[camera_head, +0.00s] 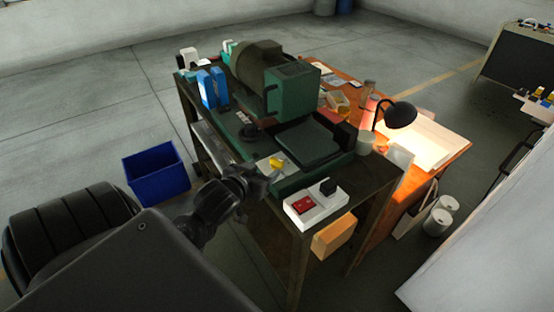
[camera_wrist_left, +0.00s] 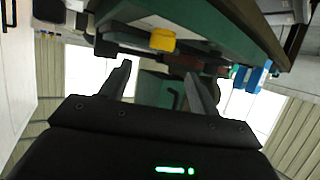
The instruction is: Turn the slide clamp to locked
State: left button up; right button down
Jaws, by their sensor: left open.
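The slide clamp appears to be the small yellow handle (camera_head: 277,163) on a pale plate (camera_head: 265,164) at the near end of the green machine. In the left wrist view the yellow handle (camera_wrist_left: 162,39) shows just beyond the fingertips, apart from them. My left gripper (camera_head: 265,181) is close to the plate's near edge, just below the yellow handle in the picture. In the wrist view my left gripper (camera_wrist_left: 160,76) has its two fingers spread, with nothing held between them. The handle's locked or unlocked marking is too small to read. My right gripper is out of view.
A white switch box (camera_head: 323,212) with a red switch and a black knob sits at the bench's near corner. The green machine (camera_head: 290,92) stands behind. Blue blocks (camera_head: 213,88) stand at left, a lamp (camera_head: 399,114) at right. A blue bin (camera_head: 156,174) is on the floor.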

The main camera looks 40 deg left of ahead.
aim_at(276, 159)
pick_arm(q)
jog(key=b+x, duration=0.5)
jog(key=shift+s+f, duration=0.15)
jog(key=shift+f, duration=0.05)
jog(key=shift+b+x, duration=0.55)
jog(key=shift+x, duration=2.2)
jog(key=shift+r, duration=0.15)
jog(key=c, duration=1)
jog(key=shift+r+p, duration=0.15)
jog(key=shift+p, duration=0.3)
jog(key=m+h+p, duration=0.3)
jog(key=p, duration=0.7)
jog(key=shift+r, duration=0.15)
jog(key=shift+m+h+p, duration=0.8)
jog(key=shift+h+p, duration=0.15)
jog(key=shift+h, duration=0.25)
jog(key=shift+f+m+h+p, duration=0.25)
jog(key=shift+m+h+p, duration=0.1)
jog(key=shift+m+h, duration=0.25)
jog(key=shift+h, duration=0.3)
